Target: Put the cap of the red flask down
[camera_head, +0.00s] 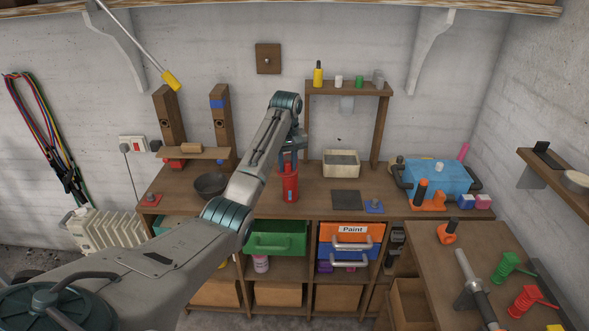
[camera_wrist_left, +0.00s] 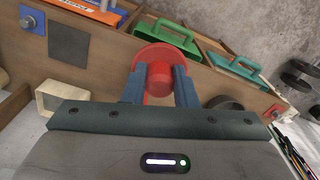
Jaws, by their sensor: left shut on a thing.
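The red flask (camera_head: 290,188) stands upright on the wooden workbench (camera_head: 325,205), left of a pale box. My left gripper (camera_head: 289,160) is directly above it, pointing down, at the flask's top. In the left wrist view, its two blue-grey fingers (camera_wrist_left: 160,88) are shut on a small red cylinder, the cap (camera_wrist_left: 160,76). A wider round red shape (camera_wrist_left: 156,54) shows just beyond the cap. I cannot tell whether the cap touches the flask body. My right gripper is not in view.
A dark bowl (camera_head: 210,185) stands left of the flask. The pale box (camera_head: 341,163), a dark square plate (camera_head: 346,199) and a blue toolbox (camera_head: 437,176) lie to the right. A small shelf (camera_head: 346,88) stands behind. Some bare bench lies around the flask.

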